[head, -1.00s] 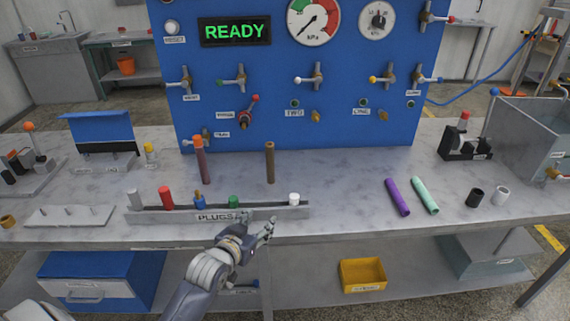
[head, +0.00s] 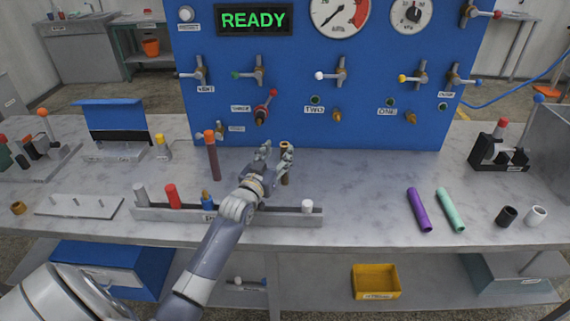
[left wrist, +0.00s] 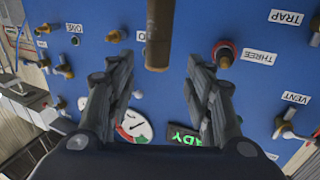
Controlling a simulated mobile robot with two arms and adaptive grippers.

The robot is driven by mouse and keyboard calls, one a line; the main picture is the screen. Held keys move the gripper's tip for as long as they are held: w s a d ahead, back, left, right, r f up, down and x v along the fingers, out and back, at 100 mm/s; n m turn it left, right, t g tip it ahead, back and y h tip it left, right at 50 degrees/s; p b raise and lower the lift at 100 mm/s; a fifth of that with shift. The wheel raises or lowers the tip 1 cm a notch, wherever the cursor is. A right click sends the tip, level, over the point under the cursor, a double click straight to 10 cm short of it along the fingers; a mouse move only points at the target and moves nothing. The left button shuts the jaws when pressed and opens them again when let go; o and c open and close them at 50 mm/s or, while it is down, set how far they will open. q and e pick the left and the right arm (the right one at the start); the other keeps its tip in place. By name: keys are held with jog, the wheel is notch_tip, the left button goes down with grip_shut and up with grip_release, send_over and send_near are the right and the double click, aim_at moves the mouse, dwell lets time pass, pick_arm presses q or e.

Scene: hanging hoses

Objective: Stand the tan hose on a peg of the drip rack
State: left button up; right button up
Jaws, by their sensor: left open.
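The tan hose (head: 285,180) stands upright on the bench in front of the blue panel, partly hidden by my left gripper (head: 275,158). My left gripper is open, with its fingers up around the hose's upper part. In the left wrist view the hose (left wrist: 158,35) lines up with the gap between the open fingers (left wrist: 158,62); I see no contact. A low pale plate with short bare pegs (head: 60,208), which looks like the drip rack, lies at the front left of the bench. My right gripper is not in view.
The plug rack (head: 265,217) lies under my left forearm. A brown hose with an orange top (head: 212,158) stands left of the tan hose. Purple (head: 419,210) and mint (head: 450,209) hoses lie to the right. The blue panel (head: 310,120) rises behind.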

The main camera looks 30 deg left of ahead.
aim_at(283, 147)
pick_arm(q)
jog(key=w, duration=0.2)
jog(key=w+p, duration=0.1)
jog(key=w, duration=0.1)
jog(key=shift+a+r, duration=0.1)
jog(key=shift+a, duration=0.1)
jog(key=shift+w, duration=0.4)
jog(key=shift+w+a, duration=0.1)
jog(key=shift+w, duration=0.1)
jog(key=shift+s, duration=0.1)
jog(key=shift+c, duration=0.9)
jog(key=c, duration=0.9)
grip_shut()
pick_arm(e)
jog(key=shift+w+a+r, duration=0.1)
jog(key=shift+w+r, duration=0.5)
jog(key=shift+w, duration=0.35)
